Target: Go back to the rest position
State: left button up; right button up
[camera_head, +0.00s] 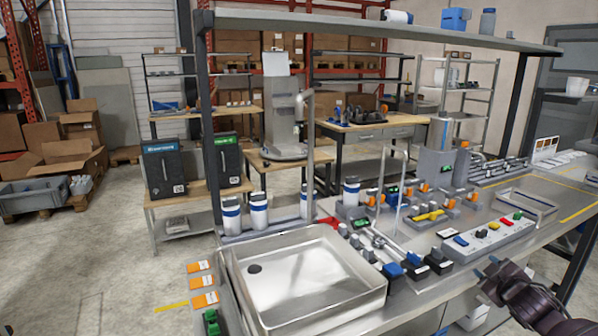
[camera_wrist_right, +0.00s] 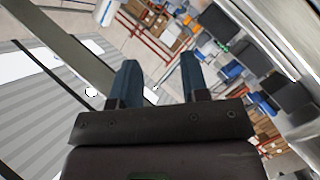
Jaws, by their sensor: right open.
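My right gripper (camera_head: 488,270) is at the lower right of the head view, above the front edge of the bench near the control panel. Its dark blue fingers are apart with nothing between them. In the right wrist view the same gripper (camera_wrist_right: 158,82) shows both fingers spread, with only the tilted room behind them. My left gripper is not in the head view. The workbench (camera_head: 560,215) runs across the middle and right of the head view.
A metal sink tray (camera_head: 310,280) fills the bench's left end. White and blue bottles (camera_head: 259,212) stand behind it. A control panel (camera_head: 490,238) with coloured buttons lies close to my right gripper. A shelf (camera_head: 380,30) spans overhead. The floor at left is open.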

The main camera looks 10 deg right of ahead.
jog(key=s+a+f+m+g+y, duration=0.3)
jog(key=s+a+f, duration=1.7)
jog(key=s+a+f+m, duration=0.1)
jog(key=s+a+m, duration=0.1)
jog(key=s+a, duration=0.6)
jog(key=shift+s+a+m+g+y, duration=0.3)
jog(key=shift+s+m+g, duration=0.1)
jog(key=shift+s, duration=0.45)
